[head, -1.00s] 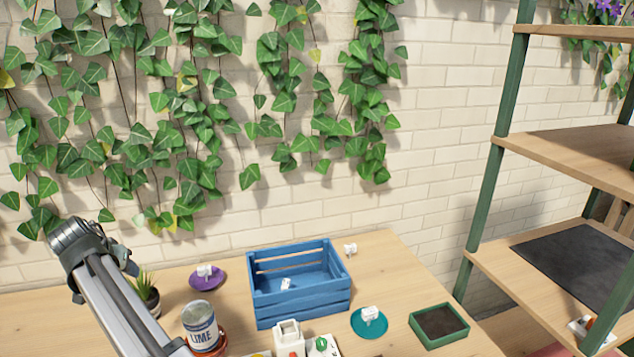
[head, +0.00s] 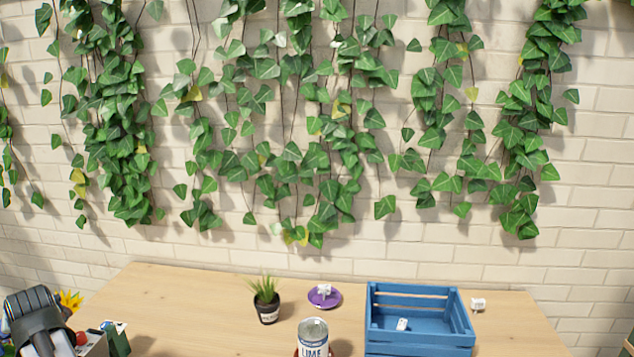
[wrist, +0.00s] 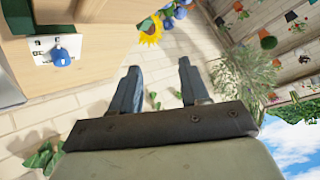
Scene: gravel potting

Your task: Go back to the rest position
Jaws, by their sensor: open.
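My gripper (wrist: 158,88) shows in the wrist view with its two dark fingers apart and nothing between them. It is clear of the table, with floor and leaves behind it. In the head view part of my arm (head: 38,320) shows at the lower left corner, and the fingers are out of that view.
On the wooden table (head: 190,300) stand a blue crate (head: 420,343) with a small white item inside, a lime can (head: 313,338), a potted plant (head: 266,300) and a purple saucer (head: 333,302) with a white item. Sunflowers (head: 70,300) are near my arm.

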